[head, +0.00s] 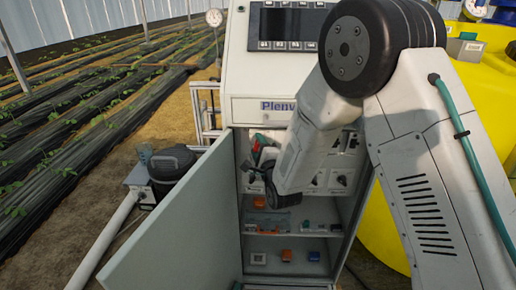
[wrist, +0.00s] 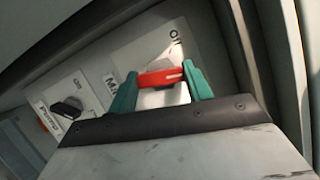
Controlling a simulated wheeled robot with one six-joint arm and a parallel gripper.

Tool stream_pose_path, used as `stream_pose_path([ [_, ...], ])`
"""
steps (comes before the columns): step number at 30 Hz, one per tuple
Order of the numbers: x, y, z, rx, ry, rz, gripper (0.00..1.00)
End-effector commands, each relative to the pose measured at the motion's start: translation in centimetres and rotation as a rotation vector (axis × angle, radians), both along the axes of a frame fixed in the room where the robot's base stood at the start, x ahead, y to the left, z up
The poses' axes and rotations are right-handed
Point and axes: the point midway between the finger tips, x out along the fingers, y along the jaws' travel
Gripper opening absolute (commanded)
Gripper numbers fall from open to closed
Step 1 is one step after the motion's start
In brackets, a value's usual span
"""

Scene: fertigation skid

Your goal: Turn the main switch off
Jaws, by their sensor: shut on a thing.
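The main switch has a red handle (wrist: 160,77) on a pale plate (wrist: 140,50) inside the open cabinet. In the wrist view the handle lies nearly level across the picture. A word that looks like "off" is printed above it on the plate. My gripper (wrist: 160,84) has its two teal fingers on either end of the handle and is shut on it. In the head view my gripper (head: 258,150) reaches into the upper left of the cabinet, and my wrist hides part of the switch row. The label beside the switch is partly covered by a finger.
A black knob switch (wrist: 68,108) sits beside the main switch. The grey cabinet door (head: 180,225) stands open at left. Shelves below hold several small devices (head: 286,255). A yellow tank (head: 485,90) stands behind at right, and a dark-lidded drum (head: 172,162) at left.

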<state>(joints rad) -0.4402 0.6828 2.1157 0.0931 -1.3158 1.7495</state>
Motion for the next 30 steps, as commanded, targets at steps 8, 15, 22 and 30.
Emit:
stream_pose_path([
  [8, -0.02, -0.03, 0.21, -0.263, 0.009, 0.0, 0.27],
  [15, -0.03, 0.03, 0.26, -0.489, 0.017, 0.0, 0.27],
  [22, -0.07, 0.11, 0.29, -0.698, 0.025, 0.002, 0.27],
  [30, -0.03, 0.1, 0.33, -0.89, 0.032, 0.0, 0.27],
])
